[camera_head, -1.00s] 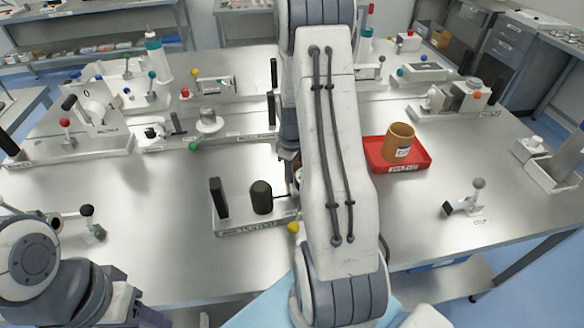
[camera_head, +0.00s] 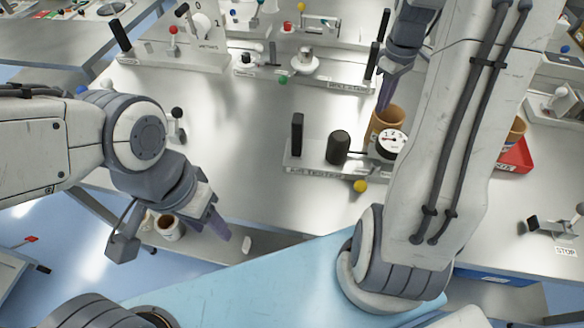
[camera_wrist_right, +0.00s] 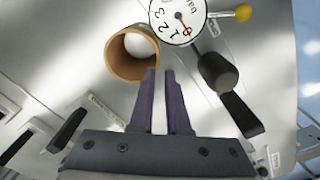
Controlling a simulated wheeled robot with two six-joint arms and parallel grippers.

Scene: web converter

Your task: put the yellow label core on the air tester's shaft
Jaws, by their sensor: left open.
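A tan-orange core (camera_head: 386,122) stands upright just behind the round gauge (camera_head: 392,143) of the air tester (camera_head: 310,168). No yellow label shows on it. In the right wrist view, I look into the core's open end (camera_wrist_right: 120,60); something pale shows inside, and I cannot tell whether it is the shaft. My right gripper (camera_wrist_right: 161,72) has its fingertips at the core's rim with a narrow gap between them; I cannot tell whether they pinch the wall. In the head view the right gripper (camera_head: 382,100) reaches down to the core. My left gripper (camera_head: 175,240) is open and empty, over the bench's front edge.
Another tan core (camera_head: 516,130) stands in the red tray (camera_head: 514,158) at the right, partly behind my right arm. The tester carries a black upright handle (camera_head: 297,134), a dark cylinder (camera_head: 338,147) and a yellow knob (camera_head: 360,186). Bare bench lies left of the tester.

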